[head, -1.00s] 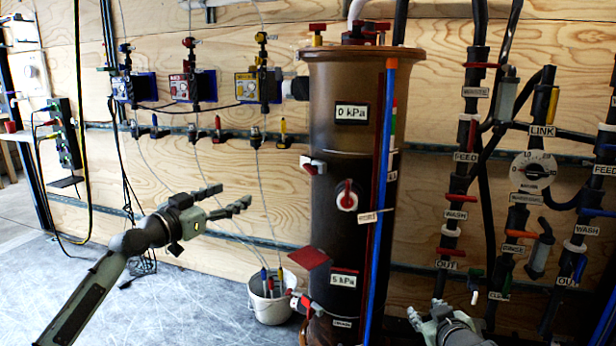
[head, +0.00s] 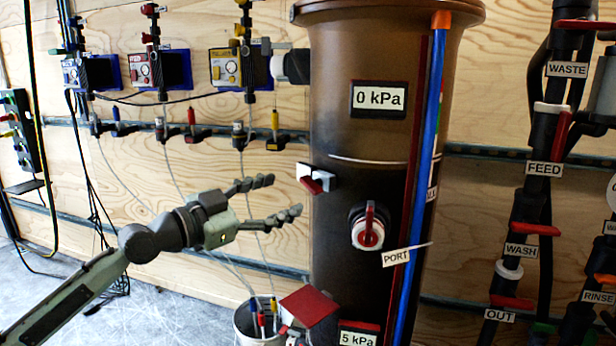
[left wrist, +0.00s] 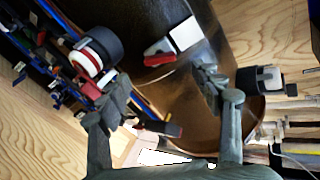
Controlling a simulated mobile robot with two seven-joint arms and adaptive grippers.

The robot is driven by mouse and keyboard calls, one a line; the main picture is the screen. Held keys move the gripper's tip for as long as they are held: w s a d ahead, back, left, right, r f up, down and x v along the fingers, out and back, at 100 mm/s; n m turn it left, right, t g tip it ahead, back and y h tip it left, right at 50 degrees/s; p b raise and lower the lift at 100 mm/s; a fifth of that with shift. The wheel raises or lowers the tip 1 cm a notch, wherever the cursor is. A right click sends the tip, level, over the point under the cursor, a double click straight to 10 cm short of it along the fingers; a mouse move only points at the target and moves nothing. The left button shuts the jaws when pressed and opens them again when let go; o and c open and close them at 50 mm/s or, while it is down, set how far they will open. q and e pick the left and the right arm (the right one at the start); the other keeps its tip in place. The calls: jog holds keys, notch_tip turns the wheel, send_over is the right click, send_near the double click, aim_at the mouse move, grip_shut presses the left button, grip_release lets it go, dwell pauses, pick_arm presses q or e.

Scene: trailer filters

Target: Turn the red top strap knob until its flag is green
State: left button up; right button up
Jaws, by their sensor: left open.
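The black-brown filter vessel (head: 345,130) stands right of my left gripper. On its left side is a white bracket with a red knob-like piece (head: 313,184), which looks like the top strap knob; its red part faces down and I see no green on it. My left gripper (head: 285,197) is open and empty, its fingertips just left of and slightly below this piece; contact cannot be told. In the left wrist view, the white and red piece (left wrist: 160,58) lies beyond and between the open fingers (left wrist: 160,90). My right gripper is out of view.
A round port with a red handle (head: 368,228) and a PORT tag (head: 396,258) sit right of the gripper. A red plate (head: 309,306) and a bucket (head: 254,322) are below. Thin hoses hang behind the fingers. Labelled pipes (head: 530,210) stand at right.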

aim_at(307, 186)
pick_arm(q)
jog(key=x, duration=0.6)
jog(key=shift+d+r+p, duration=0.15)
jog(key=shift+p, duration=0.15)
jog(key=shift+w+d, duration=0.5)
jog(key=shift+w, duration=0.05)
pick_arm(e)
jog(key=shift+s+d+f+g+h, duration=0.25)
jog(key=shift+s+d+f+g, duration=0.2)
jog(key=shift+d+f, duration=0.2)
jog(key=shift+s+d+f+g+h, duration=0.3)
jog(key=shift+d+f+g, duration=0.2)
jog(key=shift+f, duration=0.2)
pick_arm(q)
jog(key=c, duration=1.2)
